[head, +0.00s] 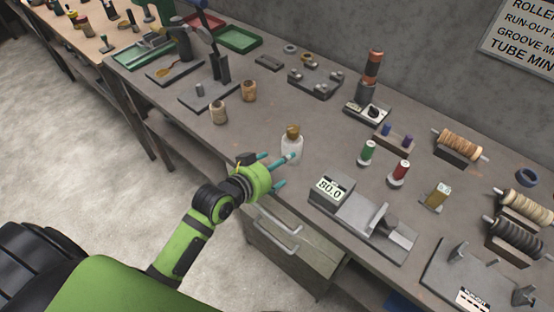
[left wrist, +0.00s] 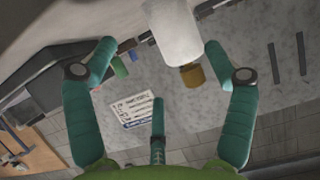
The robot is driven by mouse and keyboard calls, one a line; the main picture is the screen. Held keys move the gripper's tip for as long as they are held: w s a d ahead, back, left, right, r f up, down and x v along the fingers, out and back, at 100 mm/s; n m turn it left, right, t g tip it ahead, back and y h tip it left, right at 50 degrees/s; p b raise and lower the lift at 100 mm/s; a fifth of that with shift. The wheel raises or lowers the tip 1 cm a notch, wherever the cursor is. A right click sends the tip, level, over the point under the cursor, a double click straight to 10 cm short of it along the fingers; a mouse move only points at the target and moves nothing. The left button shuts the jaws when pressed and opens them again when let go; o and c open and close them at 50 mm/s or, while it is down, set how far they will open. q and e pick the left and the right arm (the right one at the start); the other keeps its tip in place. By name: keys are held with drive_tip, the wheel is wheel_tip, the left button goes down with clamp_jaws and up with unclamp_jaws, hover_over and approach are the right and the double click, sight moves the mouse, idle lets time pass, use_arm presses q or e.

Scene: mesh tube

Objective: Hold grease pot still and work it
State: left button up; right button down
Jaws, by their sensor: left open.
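The grease pot (head: 292,148), a whitish pot with a brass-coloured top, stands upright near the front edge of the workbench. In the left wrist view the white pot body (left wrist: 174,32) and its brass top (left wrist: 192,75) show beyond the fingers, nearer the right finger. My left gripper (head: 281,169) is open at the front edge of the bench, with its teal fingers spread just in front of the pot. The left wrist view shows the same open fingers (left wrist: 158,62) with nothing held. My right gripper is not in view.
A drawer unit (head: 290,243) sits below the bench edge. Bench directly behind the pot is clear.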

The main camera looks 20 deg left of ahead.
sight(290, 164)
use_arm(q)
drive_tip(key=shift+w+a+r, duration=0.15)
drive_tip(key=shift+w+r, duration=0.05)
drive_tip(key=shift+w, duration=0.3)
drive_tip(key=shift+w+t, duration=0.3)
drive_tip(key=shift+p+x, duration=0.6)
drive_tip(key=shift+x, duration=2.6)
drive_tip(key=shift+s+f, duration=0.1)
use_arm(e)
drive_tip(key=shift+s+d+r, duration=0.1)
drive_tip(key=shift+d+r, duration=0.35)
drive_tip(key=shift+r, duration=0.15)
